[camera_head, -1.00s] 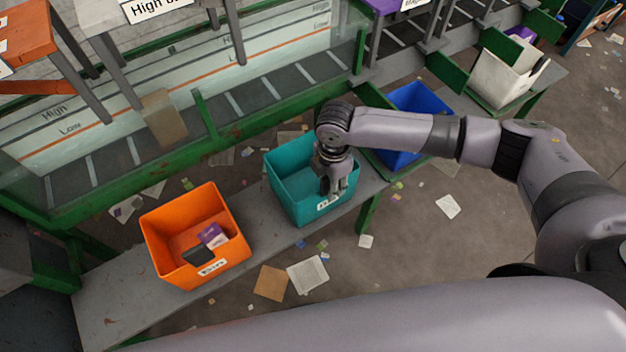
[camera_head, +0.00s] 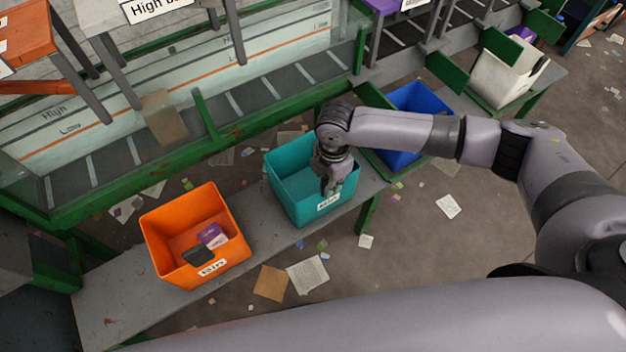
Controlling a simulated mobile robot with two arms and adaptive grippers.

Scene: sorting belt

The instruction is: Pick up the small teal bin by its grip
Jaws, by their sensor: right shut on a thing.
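The small teal bin (camera_head: 290,190) stands upright on the grey bench, right of the orange bin. It has a white label on its front wall, and the part of its inside that shows looks empty. My right gripper (camera_head: 333,188) points down at the bin's front right rim and is shut on the rim there. My wrist hides part of the bin's right side and the far rim. I cannot tell any gap between bin and bench. My left gripper is out of view.
An orange bin (camera_head: 165,232) with a dark item and a purple box stands to the left. A blue bin (camera_head: 418,98) and a white bin (camera_head: 500,78) stand to the right. The green-framed belt (camera_head: 272,88) runs behind. Papers litter the floor.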

